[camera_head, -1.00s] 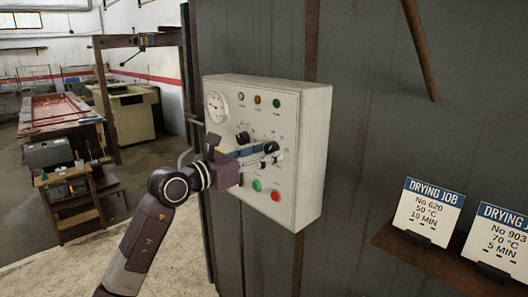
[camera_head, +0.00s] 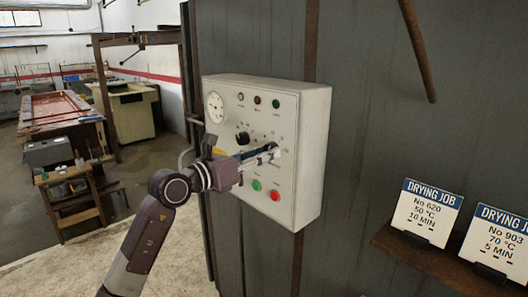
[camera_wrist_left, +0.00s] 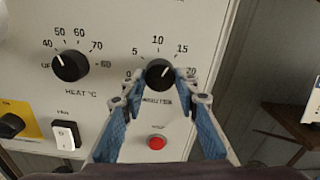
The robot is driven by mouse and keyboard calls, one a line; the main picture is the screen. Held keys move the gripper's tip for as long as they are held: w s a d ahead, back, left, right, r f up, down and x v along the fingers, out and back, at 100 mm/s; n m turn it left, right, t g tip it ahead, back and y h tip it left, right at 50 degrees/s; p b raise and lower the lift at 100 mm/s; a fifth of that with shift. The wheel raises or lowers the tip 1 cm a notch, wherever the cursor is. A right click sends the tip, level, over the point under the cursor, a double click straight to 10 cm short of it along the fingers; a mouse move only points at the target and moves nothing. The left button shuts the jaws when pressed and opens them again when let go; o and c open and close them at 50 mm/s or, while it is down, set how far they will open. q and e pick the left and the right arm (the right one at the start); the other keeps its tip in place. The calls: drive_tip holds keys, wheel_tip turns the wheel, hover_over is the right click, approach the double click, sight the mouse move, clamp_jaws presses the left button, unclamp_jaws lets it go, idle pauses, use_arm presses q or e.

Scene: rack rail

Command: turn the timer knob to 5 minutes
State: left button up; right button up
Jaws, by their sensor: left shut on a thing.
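The timer knob (camera_wrist_left: 159,73) is black and round, under a scale marked 0, 5, 10, 15 and on, with MINUTES below. Its white mark appears to point up and right, between 10 and 15. My left gripper (camera_wrist_left: 159,80) is shut on this knob, one blue-padded finger on each side. In the head view my left gripper (camera_head: 262,154) reaches the white control box (camera_head: 312,150) from the left and largely hides the timer knob. My right gripper is not in view.
The HEAT knob (camera_wrist_left: 71,66) is left of the timer knob, with a white FAN switch (camera_wrist_left: 65,135) below it. A red button (camera_wrist_left: 157,143) sits below the timer. Cards (camera_head: 427,213) stand on a rusty shelf (camera_head: 440,268) to the right; one reads No 903, 70 °C, 5 MIN.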

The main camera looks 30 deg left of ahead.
use_arm(q)
drive_tip(key=shift+n+p, duration=4.9)
drive_tip(key=shift+n, duration=2.9)
drive_tip(key=o, duration=1.1)
drive_tip(key=shift+o, duration=0.2)
drive_tip(key=shift+s, duration=0.15)
drive_tip(key=v, duration=1.2)
